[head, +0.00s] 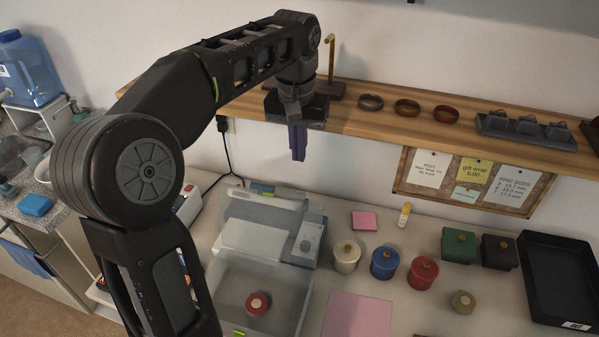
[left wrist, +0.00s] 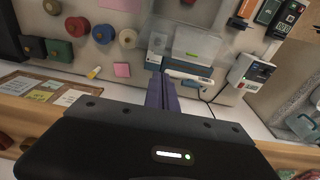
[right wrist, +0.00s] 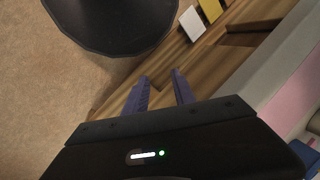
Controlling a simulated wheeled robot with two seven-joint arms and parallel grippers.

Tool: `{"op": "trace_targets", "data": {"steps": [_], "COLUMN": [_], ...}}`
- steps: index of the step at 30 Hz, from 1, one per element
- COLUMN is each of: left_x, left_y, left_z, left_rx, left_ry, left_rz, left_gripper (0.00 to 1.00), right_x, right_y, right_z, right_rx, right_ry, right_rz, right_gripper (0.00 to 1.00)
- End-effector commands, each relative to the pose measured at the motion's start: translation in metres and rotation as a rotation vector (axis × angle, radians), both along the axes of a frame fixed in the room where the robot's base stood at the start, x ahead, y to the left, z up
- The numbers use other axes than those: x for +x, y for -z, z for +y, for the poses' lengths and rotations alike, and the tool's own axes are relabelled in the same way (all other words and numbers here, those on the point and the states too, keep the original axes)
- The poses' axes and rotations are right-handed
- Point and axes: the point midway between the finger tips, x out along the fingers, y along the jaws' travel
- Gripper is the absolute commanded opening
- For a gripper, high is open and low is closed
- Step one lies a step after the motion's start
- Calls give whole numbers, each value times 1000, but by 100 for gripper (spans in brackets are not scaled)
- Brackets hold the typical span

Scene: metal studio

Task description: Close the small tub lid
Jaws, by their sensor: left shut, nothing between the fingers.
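A clear plastic tub (head: 294,318) stands on the worktop at the lower middle of the head view, with a small red jar (head: 257,303) inside. Its translucent lid (head: 262,228) appears raised at the back; the lid also shows in the left wrist view (left wrist: 196,44). My left gripper (head: 298,158) is shut and empty, pointing down above and behind the tub, near the shelf edge. Its closed fingers show in the left wrist view (left wrist: 161,92). My right gripper (right wrist: 165,90) is absent from the head view; its fingers are apart and empty, near wooden surfaces.
A wooden shelf (head: 450,138) with rings runs along the wall close to my left gripper. A grey device with a dial (head: 309,240) stands behind the tub. A pink mat (head: 357,316) lies in front.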

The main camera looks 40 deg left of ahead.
Motion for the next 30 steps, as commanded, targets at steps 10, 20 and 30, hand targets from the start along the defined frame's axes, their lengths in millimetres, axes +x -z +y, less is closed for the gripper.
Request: {"op": "trace_targets", "data": {"steps": [10,20,30], "left_x": [0,1,6], "left_y": [3,21,71], "left_z": [1,2,2], "left_rx": [1,-1,-1], "left_ry": [-1,-4,0], "left_rz": [1,5,7], "left_gripper": [0,0,0], "right_x": [0,1,0], "right_y": [2,11,4], "right_z": [0,1,1], "right_rx": [0,2,2], "right_ry": [0,0,-1], "right_rz": [-1,-5,-3], "right_gripper": [31,31,31]}}
